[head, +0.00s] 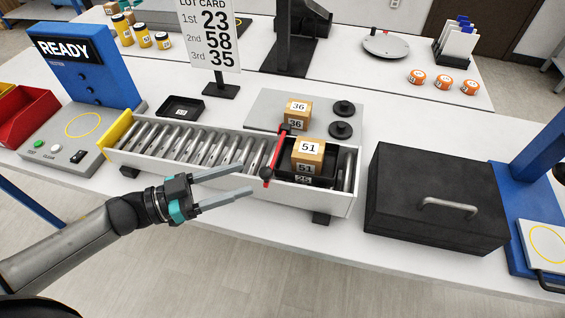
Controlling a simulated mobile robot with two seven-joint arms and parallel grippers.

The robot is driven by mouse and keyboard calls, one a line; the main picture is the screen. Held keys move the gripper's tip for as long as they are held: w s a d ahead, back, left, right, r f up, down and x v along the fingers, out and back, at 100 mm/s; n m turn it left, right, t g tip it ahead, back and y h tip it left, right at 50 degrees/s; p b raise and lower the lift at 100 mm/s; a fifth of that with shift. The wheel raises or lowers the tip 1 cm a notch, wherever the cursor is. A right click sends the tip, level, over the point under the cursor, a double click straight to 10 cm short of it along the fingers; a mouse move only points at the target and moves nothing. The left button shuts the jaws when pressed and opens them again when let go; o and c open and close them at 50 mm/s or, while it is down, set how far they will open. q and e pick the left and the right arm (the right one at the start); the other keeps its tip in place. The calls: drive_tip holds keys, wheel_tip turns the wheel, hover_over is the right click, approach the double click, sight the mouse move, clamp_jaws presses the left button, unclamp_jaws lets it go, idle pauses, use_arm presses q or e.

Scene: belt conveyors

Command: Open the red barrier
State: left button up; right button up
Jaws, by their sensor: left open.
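The red barrier (274,158) is a thin red bar lying across the roller conveyor (190,143), with dark knobs at its ends. Directly right of it, a black tray (325,180) on the rollers holds a cardboard box labelled 51 (308,156). My left gripper (248,181) is open and empty. Its two grey fingers point right, at the near side of the conveyor, with their tips just left of the barrier's near end. I cannot tell whether a fingertip touches the barrier. My right gripper is not in view.
A box labelled 36 (297,113) stands on a grey plate with two black knobs behind the conveyor. A large black case with a handle (436,205) stands to the right. A lot card (208,32), empty black tray (182,108) and blue READY panel (82,62) stand behind and left.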

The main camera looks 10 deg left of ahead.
use_arm(q)
drive_tip(key=x, duration=0.9)
drive_tip(key=shift+w+d+p, duration=0.25)
drive_tip(key=shift+d+p, duration=0.05)
drive_tip(key=shift+p, duration=0.05)
drive_tip(key=shift+c, duration=0.4)
clamp_jaws()
idle(0.5)
